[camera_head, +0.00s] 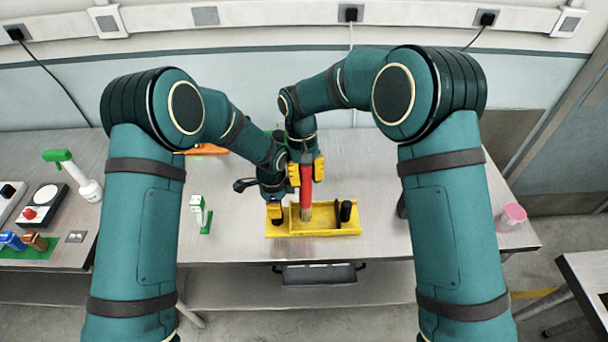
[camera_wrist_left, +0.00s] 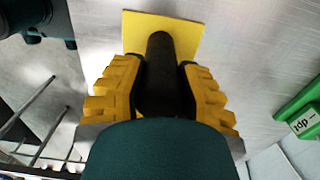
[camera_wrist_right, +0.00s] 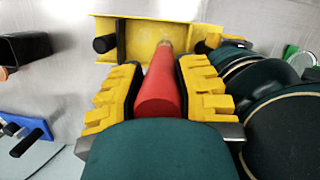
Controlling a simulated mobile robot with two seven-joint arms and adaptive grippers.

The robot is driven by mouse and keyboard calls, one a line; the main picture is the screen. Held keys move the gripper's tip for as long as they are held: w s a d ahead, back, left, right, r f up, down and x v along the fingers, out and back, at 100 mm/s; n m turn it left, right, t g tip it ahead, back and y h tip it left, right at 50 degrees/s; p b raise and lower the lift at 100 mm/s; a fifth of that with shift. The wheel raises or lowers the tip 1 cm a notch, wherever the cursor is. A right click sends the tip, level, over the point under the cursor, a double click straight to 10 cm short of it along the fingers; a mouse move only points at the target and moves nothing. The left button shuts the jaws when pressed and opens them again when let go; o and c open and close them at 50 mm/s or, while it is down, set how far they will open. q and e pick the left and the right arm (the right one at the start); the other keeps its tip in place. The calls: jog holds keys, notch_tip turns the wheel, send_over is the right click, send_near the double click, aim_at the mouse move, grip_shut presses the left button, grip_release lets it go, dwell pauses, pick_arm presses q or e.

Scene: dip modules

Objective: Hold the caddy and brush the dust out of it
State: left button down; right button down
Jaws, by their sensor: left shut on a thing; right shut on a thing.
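The yellow caddy (camera_head: 328,229) is a shallow open tray near the table's front edge, with an upright black handle (camera_head: 346,209) at its right end. My left gripper (camera_head: 275,212) is shut on the other black handle at the left end; this handle (camera_wrist_left: 160,75) shows between the fingers in the left wrist view. My right gripper (camera_head: 307,172) is shut on the red brush (camera_head: 306,188), held upright with its tan tip down at the caddy's inside. The brush (camera_wrist_right: 159,88) also shows in the right wrist view. I cannot make out dust in the caddy.
A small green and white piece (camera_head: 201,214) stands left of the caddy. An orange item (camera_head: 207,150) lies behind my left arm. A pink cup (camera_head: 513,214) stands far right. Several items sit on the left, including a white bottle with a green top (camera_head: 88,186).

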jog(key=shift+s+d, duration=0.6)
jog(key=shift+d, duration=0.15)
jog(key=d, duration=0.2)
jog(key=w+d, duration=0.1)
jog(key=d, duration=0.2)
jog(key=shift+w+d+r, duration=0.1)
jog(key=shift+d, duration=0.2)
dwell(0.4)
